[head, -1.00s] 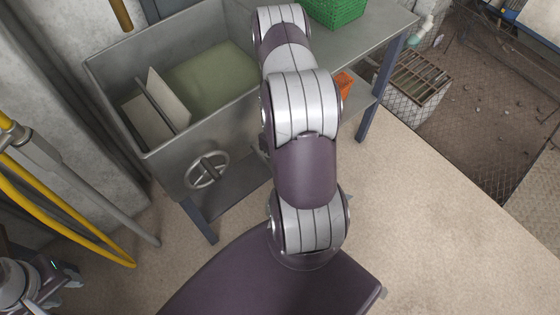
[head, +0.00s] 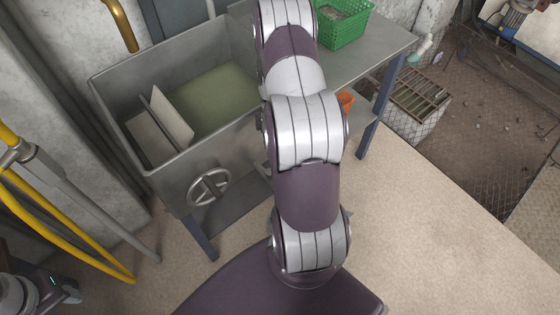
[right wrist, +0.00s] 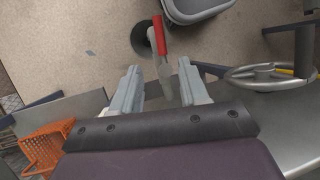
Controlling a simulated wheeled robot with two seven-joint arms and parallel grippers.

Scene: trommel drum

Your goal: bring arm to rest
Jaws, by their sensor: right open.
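My right arm (head: 305,195) reaches up the middle of the head view, over the front of the grey metal sink and the bench. Its gripper is out of sight there. In the right wrist view my right gripper (right wrist: 158,67) is open, its two fingers apart. A red-handled tool (right wrist: 159,36) shows beyond and between the fingertips; I see no contact. At the lower left of the head view is a grey and dark part of what looks like my left arm and gripper (head: 55,290). Its fingers cannot be made out.
The grey sink (head: 215,150) with a handwheel (head: 209,188) stands left of the arm. A green basket (head: 343,28) is on the bench (head: 375,48). An orange basket (right wrist: 42,148) shows below. Yellow pipes (head: 75,245) stand left.

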